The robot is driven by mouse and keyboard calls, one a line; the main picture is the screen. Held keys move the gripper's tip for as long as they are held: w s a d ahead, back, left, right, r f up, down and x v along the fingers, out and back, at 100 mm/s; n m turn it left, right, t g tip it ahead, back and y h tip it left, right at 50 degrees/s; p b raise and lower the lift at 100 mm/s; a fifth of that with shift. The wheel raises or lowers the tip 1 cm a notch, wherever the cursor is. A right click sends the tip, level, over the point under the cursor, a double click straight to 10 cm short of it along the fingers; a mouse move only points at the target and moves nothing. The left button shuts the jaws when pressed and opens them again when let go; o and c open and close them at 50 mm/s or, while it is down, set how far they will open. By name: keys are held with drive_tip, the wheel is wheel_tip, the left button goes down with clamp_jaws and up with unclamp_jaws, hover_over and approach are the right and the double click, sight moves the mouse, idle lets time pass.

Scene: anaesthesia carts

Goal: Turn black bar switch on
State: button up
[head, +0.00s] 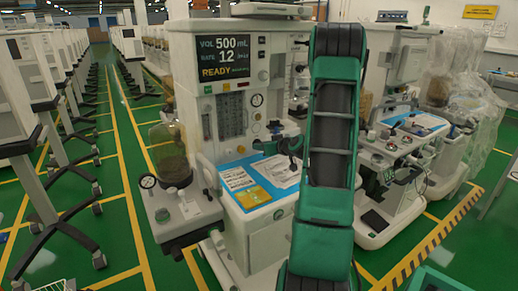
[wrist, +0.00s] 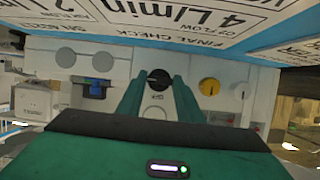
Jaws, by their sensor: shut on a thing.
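The black bar switch (wrist: 158,79) is a round black knob on the pale front panel in the wrist view. The two green fingers of my gripper (wrist: 159,85) reach up to it from either side, and my gripper is shut on it. A small label sits just below the switch, between the fingers. The angle of the bar is too small and too covered to tell. In the head view my green arm stands in front of the anaesthesia carts, and I cannot make out the switch or my fingertips there.
A yellow knob (wrist: 209,87) sits close to the right of the switch. A blue connector (wrist: 95,89) and grey round caps (wrist: 103,61) are on the left. A cart (head: 228,90) with a "READY" screen stands left of my arm; another cart (head: 400,150) stands right.

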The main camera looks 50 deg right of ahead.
drive_tip(key=shift+w+a+f, duration=0.1)
drive_tip(key=shift+w+a, duration=0.05)
drive_tip(key=shift+a, duration=0.1)
drive_tip(key=o, duration=1.1)
drive_tip(key=shift+c, duration=0.2)
drive_tip(key=shift+d, duration=0.1)
drive_tip(key=v, duration=1)
drive_tip(key=shift+s, duration=0.3)
